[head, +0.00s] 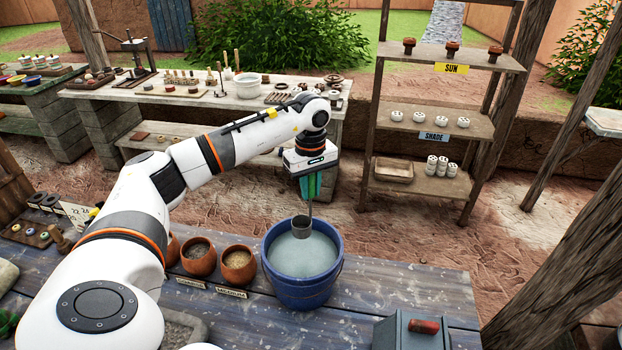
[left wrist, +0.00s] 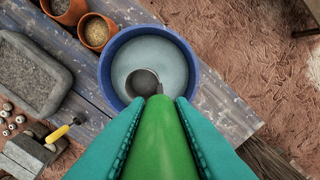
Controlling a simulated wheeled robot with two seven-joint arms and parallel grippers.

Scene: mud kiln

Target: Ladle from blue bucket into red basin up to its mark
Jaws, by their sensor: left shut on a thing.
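The blue bucket (head: 303,290) stands on the wooden table, holding pale grey-blue liquid; it also shows in the left wrist view (left wrist: 107,82). My left gripper (head: 311,190) is shut on the ladle's green handle (left wrist: 160,145) above the bucket. The ladle's grey metal cup (head: 301,230) hangs upright over the far part of the bucket's opening, at or just above the liquid; I cannot tell whether it touches. The cup (left wrist: 142,83) looks dark inside, and its contents are unclear. I see no red basin in these views. My right gripper is not in view.
Terracotta bowls (head: 238,265) of grainy material stand left of the bucket. A grey box with a red handle (head: 424,326) sits at the front right. A stone trough (left wrist: 32,78) lies left in the wrist view. Shelves (head: 435,185) stand behind.

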